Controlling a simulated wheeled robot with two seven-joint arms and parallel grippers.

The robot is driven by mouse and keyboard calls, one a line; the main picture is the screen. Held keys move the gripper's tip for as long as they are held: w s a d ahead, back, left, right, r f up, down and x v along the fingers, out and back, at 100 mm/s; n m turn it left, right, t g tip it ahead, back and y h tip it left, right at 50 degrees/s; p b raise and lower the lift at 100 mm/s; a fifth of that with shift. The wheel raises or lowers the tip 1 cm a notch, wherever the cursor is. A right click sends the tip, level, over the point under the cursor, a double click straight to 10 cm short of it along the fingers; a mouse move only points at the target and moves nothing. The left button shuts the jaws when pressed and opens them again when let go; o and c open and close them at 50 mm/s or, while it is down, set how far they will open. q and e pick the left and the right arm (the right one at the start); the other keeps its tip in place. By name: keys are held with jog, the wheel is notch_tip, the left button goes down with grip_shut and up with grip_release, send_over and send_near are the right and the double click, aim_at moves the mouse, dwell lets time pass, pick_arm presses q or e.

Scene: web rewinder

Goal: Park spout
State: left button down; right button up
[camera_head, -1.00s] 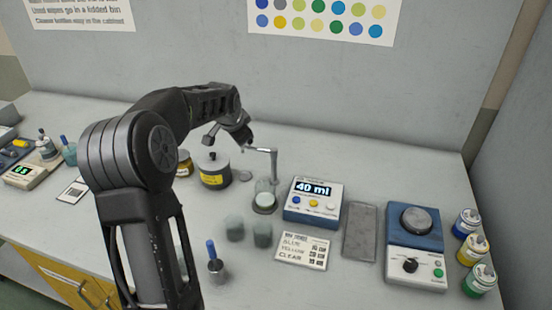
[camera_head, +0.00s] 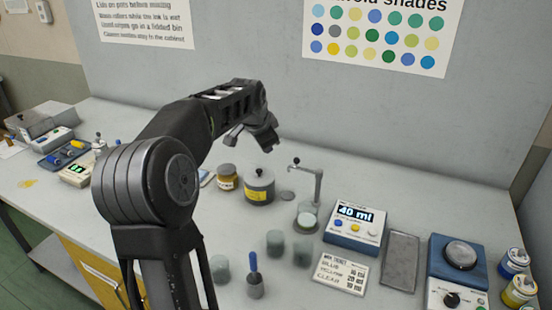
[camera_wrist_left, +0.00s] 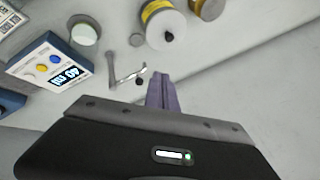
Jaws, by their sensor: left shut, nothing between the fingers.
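The spout (camera_head: 307,166) is a thin grey tube on top of an upright post beside the dispenser. It points left in the head view and has a small black knob at its free end. A round glass vessel (camera_head: 307,217) with pale contents stands at the post's foot, below the tube. My left gripper (camera_head: 275,150) is shut and empty, just left of the knob and apart from it. In the left wrist view the closed fingers (camera_wrist_left: 161,85) sit beside the spout (camera_wrist_left: 122,76), with a small gap to the knob. My right gripper is out of view.
The dispenser box (camera_head: 355,226) reads 40 ml. Several cups and a blue-handled brush (camera_head: 254,270) are in front. A grey slab (camera_head: 401,262) lies right.

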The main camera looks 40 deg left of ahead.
pick_arm(q)
jog(key=shift+s+a+r, duration=0.2)
jog(key=shift+s+r, duration=0.1)
jog(key=shift+r, duration=0.25)
jog(key=shift+s+a+r, duration=0.15)
jog(key=shift+s+r, duration=0.15)
jog(key=shift+r, duration=0.2)
